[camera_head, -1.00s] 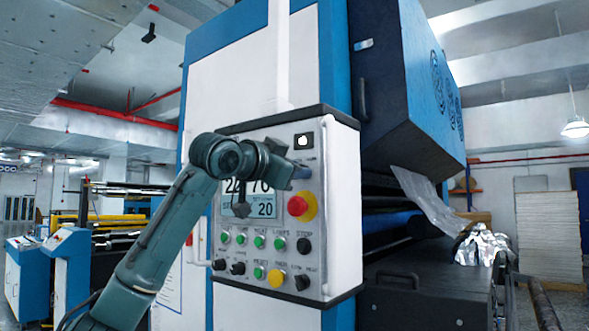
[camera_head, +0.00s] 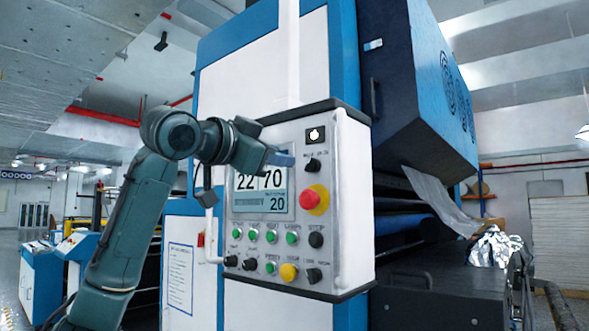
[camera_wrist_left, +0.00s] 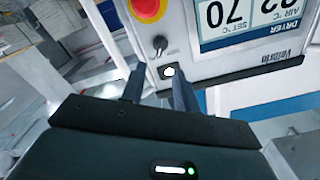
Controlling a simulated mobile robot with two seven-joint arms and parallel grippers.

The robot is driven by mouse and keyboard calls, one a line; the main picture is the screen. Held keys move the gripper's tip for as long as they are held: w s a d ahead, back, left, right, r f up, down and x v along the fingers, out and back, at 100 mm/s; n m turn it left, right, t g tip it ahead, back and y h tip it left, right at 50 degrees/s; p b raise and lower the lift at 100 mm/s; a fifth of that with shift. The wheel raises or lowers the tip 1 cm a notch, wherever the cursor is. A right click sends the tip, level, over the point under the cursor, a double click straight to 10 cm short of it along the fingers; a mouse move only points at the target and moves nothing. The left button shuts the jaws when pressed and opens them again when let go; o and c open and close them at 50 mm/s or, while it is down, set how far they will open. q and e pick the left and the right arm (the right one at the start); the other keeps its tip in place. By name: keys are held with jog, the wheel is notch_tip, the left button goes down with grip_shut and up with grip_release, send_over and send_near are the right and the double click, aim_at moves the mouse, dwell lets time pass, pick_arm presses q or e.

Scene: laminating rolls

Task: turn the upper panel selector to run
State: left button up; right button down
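The upper panel selector (camera_head: 312,164) is a small black knob high on the right of the control panel (camera_head: 340,250), below a white lamp (camera_head: 315,135) in a black square. It also shows in the left wrist view (camera_wrist_left: 160,44), upside down, between a red button and the lamp. My left gripper (camera_head: 283,158) is in front of the panel, just left of the selector in the head view. In the wrist view its fingers (camera_wrist_left: 160,77) stand apart with nothing between them, short of the selector. The knob's exact setting is too small to read. My right gripper is not in view.
A red stop button (camera_head: 311,198) on a yellow ring sits under the selector. A display (camera_head: 262,190) is to its left, with several green buttons and black knobs below. A white handle bar (camera_head: 209,235) stands out at the panel's left. Rollers are to the right.

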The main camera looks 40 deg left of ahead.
pick_arm(q)
jog(key=s, duration=0.3)
jog(key=shift+s+a, duration=0.15)
jog(key=shift+s, duration=0.25)
dwell(0.3)
